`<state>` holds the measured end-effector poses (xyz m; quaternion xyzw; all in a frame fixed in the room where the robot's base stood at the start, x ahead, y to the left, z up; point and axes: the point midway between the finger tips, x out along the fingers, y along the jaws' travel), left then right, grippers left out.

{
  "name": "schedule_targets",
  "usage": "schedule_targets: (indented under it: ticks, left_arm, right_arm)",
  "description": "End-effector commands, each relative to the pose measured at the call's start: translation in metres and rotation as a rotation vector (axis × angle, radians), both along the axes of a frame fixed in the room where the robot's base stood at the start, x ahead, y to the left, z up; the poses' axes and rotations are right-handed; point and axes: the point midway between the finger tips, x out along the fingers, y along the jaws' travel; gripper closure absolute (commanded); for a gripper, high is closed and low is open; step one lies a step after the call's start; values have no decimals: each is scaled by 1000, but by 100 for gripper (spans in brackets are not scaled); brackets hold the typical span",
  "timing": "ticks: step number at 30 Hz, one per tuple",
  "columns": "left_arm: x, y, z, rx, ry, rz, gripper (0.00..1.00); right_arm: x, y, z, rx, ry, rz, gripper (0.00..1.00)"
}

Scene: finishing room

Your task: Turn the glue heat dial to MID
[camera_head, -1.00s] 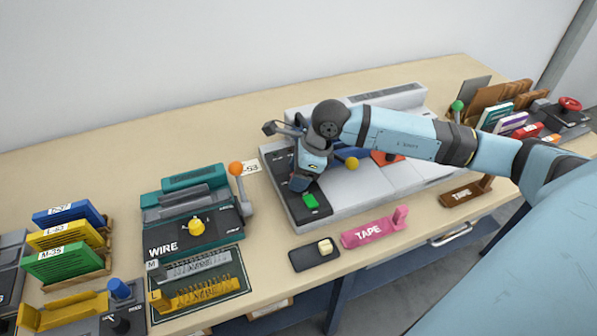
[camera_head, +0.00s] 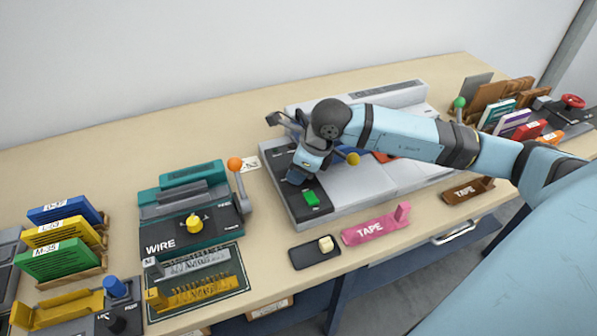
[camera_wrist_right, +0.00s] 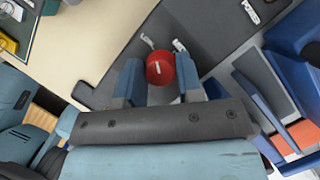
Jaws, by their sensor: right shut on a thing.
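The glue heat dial is a red round knob (camera_wrist_right: 160,68) with a white pointer line, in the right wrist view. It stands on a dark control panel (camera_wrist_right: 205,25), which is at the left end of a grey binding machine (camera_head: 355,187) in the head view. My right gripper (camera_wrist_right: 161,82) is shut on the red knob, one finger on each side. In the head view my right gripper (camera_head: 298,178) is over the dark panel and hides the knob. My left gripper is out of view.
A green button (camera_head: 311,198) is close in front of my right gripper. A teal WIRE machine (camera_head: 190,215) with an orange-knobbed lever (camera_head: 236,164) stands to the left. A pink TAPE holder (camera_head: 375,227) and a dark tray (camera_head: 314,254) lie in front.

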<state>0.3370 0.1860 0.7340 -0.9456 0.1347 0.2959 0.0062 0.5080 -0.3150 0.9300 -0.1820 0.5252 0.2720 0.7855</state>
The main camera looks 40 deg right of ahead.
Motion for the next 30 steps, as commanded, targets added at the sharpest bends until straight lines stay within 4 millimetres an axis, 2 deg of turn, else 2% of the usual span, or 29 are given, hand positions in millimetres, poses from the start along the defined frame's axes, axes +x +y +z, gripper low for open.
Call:
schedule_targets:
  ticks: [3,18,30]
  left_arm:
    - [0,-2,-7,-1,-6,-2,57]
    - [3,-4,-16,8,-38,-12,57]
    - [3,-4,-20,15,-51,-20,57]
  right_arm:
    - [0,1,-3,0,-2,-108,90]
    - [0,2,-2,1,-3,-578,90]
    - [0,3,0,0,-2,-851,90]
